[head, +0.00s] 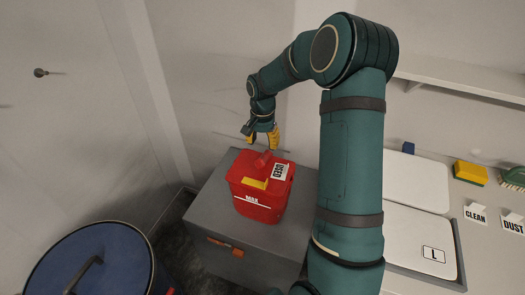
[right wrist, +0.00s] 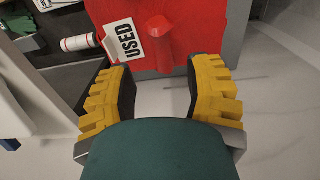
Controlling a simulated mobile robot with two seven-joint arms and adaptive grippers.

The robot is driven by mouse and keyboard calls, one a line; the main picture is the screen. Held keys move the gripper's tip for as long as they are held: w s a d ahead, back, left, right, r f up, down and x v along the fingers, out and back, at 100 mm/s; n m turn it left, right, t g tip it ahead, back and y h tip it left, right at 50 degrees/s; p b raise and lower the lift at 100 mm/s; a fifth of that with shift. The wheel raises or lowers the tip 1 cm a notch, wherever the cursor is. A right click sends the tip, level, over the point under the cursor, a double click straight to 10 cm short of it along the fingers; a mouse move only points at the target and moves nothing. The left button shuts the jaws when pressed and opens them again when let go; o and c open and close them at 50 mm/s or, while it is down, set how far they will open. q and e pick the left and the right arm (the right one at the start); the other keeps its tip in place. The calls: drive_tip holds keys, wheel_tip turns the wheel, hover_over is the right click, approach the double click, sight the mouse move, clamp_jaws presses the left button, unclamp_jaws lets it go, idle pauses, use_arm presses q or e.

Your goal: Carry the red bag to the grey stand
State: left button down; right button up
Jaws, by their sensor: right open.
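A red, box-like container (head: 250,208) marked "MAX" stands upright on a grey stand (head: 212,205); I see no separate soft red bag. Its lid has a yellow patch, a white "USED" tag (head: 280,172) and a red raised stub (head: 262,160). My right gripper (head: 262,138) is open just behind the lid, its yellow fingers pointing down. In the right wrist view the red lid (right wrist: 205,30) lies beyond the open fingers (right wrist: 162,78), with the stub (right wrist: 159,45) roughly centred ahead of the gap. Nothing is between the fingers. My left gripper is out of view.
A blue-lidded drum (head: 110,262) stands at the lower left. A bench at the right holds white trays (head: 415,184), a yellow sponge (head: 470,172), a green brush (head: 514,177) and "CLEAN" and "DUST" cards. A wall shelf (head: 460,82) is above. My right arm hides part of the middle.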

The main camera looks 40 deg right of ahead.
drive_tip(key=a+f+n, duration=0.1)
drive_tip(key=a, duration=0.2)
drive_tip(key=a+f+n+y, duration=0.1)
drive_tip(key=a+f, duration=0.1)
drive_tip(key=a, duration=0.1)
drive_tip(key=a+f, duration=0.1)
drive_tip(key=a, duration=0.1)
drive_tip(key=shift+w+a+f+n, duration=0.25)
drive_tip(key=shift+a+f+n, duration=0.05)
drive_tip(key=shift+a+n, duration=0.1)
drive_tip(key=s+a+f+n+t+y, duration=0.1)
drive_tip(key=s+a+f+n+y, duration=0.2)
drive_tip(key=a+f, duration=0.7)
drive_tip(key=s+a+f+n, duration=0.4)
drive_tip(key=s+a+n, duration=0.1)
drive_tip(key=s+a, duration=0.8)
drive_tip(key=shift+a+t, duration=0.3)
drive_tip(key=shift+a, duration=0.6)
